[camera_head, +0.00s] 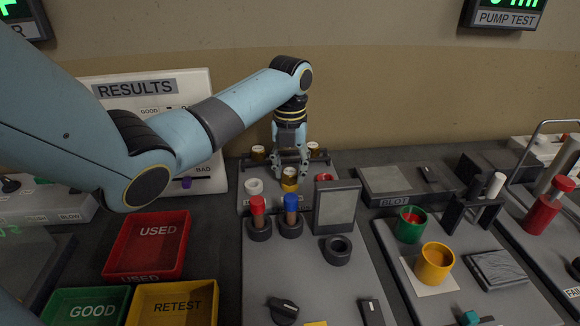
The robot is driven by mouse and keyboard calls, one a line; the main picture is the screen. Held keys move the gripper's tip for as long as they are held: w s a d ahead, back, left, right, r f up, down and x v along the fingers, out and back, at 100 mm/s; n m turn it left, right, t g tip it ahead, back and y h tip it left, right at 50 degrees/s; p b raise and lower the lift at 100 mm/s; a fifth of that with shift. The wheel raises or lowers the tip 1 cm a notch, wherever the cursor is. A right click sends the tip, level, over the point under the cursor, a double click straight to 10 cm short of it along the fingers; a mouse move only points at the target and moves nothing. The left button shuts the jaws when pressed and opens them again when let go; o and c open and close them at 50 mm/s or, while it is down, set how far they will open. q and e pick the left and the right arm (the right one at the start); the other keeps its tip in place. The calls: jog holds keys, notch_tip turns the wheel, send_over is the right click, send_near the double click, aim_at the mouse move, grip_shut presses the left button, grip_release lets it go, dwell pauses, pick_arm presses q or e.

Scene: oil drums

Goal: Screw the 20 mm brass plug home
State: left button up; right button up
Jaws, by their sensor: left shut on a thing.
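My left gripper (290,170) points straight down at the back of the middle bench. It is shut on a small brass-coloured plug (289,180) in the rear tray (244,208). The fingers partly cover the plug. I cannot tell its size, its thread or how deep it sits. Two similar brass-topped pieces stand behind, one to the left (258,153) and one to the right (313,148). A white ring-shaped piece (254,186) is left of the gripper, and a red-topped piece (323,178) is to its right. My right gripper is out of view.
An upright grey panel (336,207) is close on the right. A black ring (337,249), red USED bin (147,246) and yellow cup (434,263) are nearer.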

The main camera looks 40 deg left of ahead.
aim_at(290, 172)
pick_arm(q)
jog(key=o, duration=1.3)
notch_tip(290, 172, up, 12)
